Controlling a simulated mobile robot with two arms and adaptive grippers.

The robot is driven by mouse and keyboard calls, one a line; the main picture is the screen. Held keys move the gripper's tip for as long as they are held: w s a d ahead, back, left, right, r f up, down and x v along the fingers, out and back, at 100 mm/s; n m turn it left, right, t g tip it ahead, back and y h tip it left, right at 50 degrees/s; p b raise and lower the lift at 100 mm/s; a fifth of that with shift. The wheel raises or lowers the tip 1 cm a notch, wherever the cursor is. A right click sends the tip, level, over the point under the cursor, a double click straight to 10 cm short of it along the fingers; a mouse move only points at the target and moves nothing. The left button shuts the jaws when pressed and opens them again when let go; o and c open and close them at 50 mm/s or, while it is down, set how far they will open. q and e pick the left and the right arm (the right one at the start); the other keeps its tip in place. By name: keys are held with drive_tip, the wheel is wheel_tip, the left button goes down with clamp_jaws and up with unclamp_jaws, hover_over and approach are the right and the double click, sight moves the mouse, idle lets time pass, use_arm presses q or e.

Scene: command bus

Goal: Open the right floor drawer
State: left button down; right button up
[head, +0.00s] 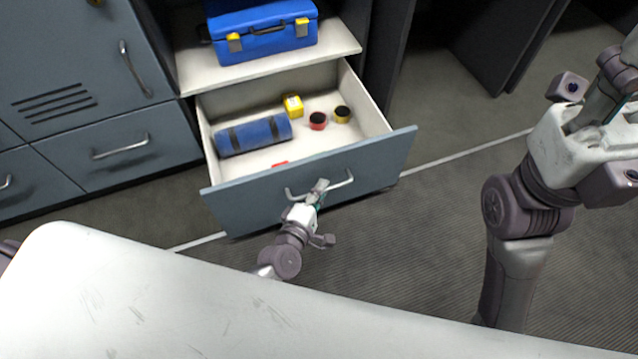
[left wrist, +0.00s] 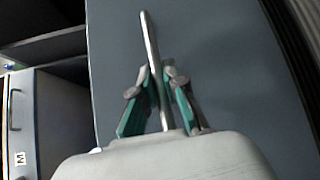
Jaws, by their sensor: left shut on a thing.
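The right floor drawer (head: 285,190) stands pulled well out from the cabinet in the head view, its grey-blue front facing me. My left gripper (head: 316,196) is at the middle of the drawer's handle (head: 340,183). In the left wrist view its fingers (left wrist: 160,100) close around the handle bar (left wrist: 150,45). My right arm is at the right of the head view; its gripper's fingertips are not clearly shown.
A blue toolbox (head: 262,32) with yellow latches sits on the shelf (head: 265,68) above the drawer. A shut drawer (head: 122,150) is to the left. A pale surface (head: 200,310) fills the near foreground. Dark floor (head: 440,230) is clear right of the drawer.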

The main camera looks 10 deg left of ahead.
use_arm(q)
drive_tip(key=shift+s+d, duration=0.1)
drive_tip(key=shift+s, duration=0.15)
drive_tip(key=c, duration=1.2)
unclamp_jaws()
